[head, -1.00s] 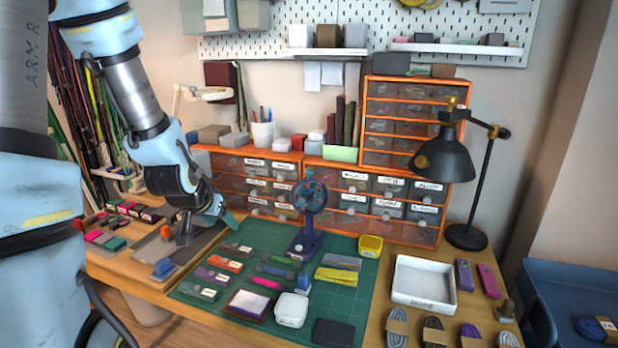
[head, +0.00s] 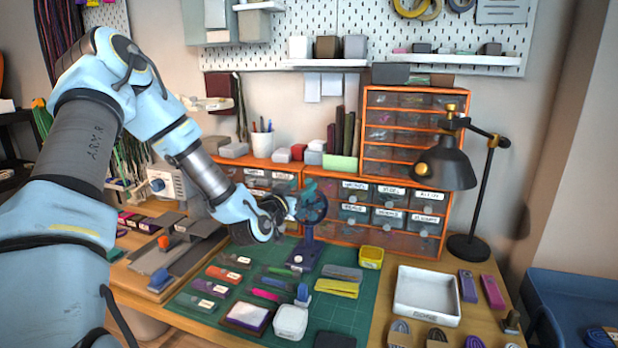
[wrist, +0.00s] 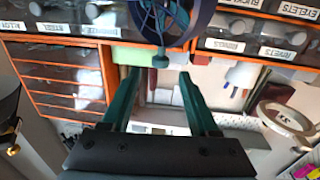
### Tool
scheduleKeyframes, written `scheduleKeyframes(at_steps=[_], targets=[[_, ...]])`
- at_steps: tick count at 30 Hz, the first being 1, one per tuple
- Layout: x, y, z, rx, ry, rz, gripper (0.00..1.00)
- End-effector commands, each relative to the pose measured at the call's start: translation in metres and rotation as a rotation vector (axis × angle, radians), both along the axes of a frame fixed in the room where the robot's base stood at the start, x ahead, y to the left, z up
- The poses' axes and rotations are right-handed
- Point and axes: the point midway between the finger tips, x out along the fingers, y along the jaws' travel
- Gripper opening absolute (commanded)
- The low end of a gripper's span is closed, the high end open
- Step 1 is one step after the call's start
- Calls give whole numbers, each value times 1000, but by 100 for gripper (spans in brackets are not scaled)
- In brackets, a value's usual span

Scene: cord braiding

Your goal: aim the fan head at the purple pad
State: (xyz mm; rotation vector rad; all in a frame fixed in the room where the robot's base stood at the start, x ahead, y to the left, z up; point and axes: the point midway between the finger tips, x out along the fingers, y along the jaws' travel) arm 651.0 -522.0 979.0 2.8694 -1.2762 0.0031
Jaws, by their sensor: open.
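The small dark blue desk fan stands on the green mat; its round head (head: 316,207) is above its base (head: 304,256). A pad with a pale top and purple edge (head: 247,317) lies near the mat's front edge. My gripper (head: 304,191) is at the fan head, coming from the left and partly covering it. In the wrist view the picture is upside down; my gripper's teal fingers (wrist: 158,74) are spread, with a small teal knob (wrist: 160,61) of the fan between or just beyond their tips. Contact cannot be told. The fan head (wrist: 172,18) is cut off at the top.
Orange drawer units (head: 388,215) stand behind the fan. A black lamp (head: 446,163) and white tray (head: 427,294) are to the right. A yellow box (head: 371,256), white box (head: 291,321) and several cord bundles lie on or near the green mat (head: 345,307).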

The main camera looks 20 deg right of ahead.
Motion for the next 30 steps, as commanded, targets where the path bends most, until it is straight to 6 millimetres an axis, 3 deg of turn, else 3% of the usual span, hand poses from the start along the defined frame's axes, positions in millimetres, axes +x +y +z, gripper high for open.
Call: scheduleKeyframes(at_steps=[9, 21, 30], targets=[[32, -36, 1, 0, 1, 0, 61], [38, -42, 0, 1, 1, 0, 61], [38, -42, 0, 1, 1, 0, 29]])
